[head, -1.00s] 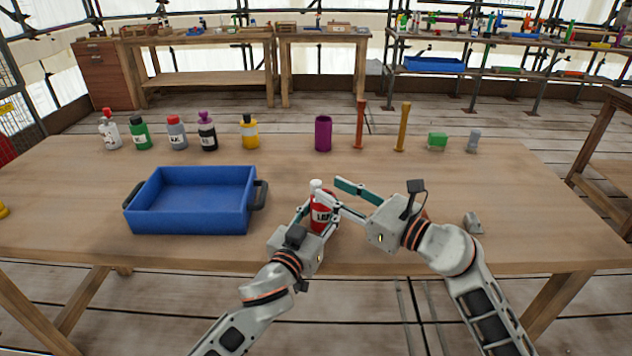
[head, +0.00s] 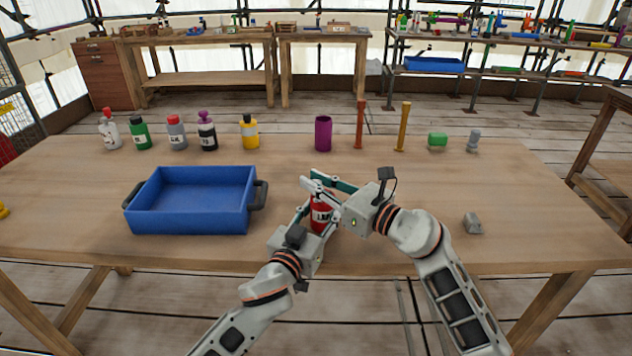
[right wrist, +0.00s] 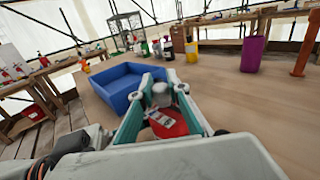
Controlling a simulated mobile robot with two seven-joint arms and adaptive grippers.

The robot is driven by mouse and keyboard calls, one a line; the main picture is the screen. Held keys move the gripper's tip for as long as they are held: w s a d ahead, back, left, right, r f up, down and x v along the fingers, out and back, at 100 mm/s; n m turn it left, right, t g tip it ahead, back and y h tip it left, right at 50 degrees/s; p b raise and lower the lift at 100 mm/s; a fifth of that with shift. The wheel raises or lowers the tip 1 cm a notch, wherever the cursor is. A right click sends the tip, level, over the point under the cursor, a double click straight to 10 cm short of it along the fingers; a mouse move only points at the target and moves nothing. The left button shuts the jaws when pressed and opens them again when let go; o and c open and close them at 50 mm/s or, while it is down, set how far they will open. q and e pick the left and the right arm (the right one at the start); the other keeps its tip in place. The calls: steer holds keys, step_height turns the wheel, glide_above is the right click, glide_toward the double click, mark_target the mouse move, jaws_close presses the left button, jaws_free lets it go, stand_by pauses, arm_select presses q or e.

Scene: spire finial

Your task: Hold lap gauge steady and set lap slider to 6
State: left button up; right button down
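The lap gauge (head: 321,212) is a red upright body with a white label, near the front middle of the table. My left gripper (head: 318,213) is shut on it, one finger on each side. My right gripper (head: 318,181) is open at the gauge's top, its fingers hiding that part in the head view. In the right wrist view the open fingers (right wrist: 160,82) stand on both sides of the gauge's white top (right wrist: 162,95), above the red body (right wrist: 168,125). I cannot tell whether they touch it. The slider's setting is not readable.
A blue tray (head: 190,224) stands left of the gauge. Several bottles (head: 177,133) line the back left. A grey piece (head: 473,223) lies front right.

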mark_target(331, 192)
steer(key=shift+w+d, duration=0.15)
steer(key=shift+d, duration=1.6)
steer(key=c, duration=1.9)
jaws_free()
steer(key=v, duration=1.2)
arm_select(q)
steer(key=o, duration=1.3)
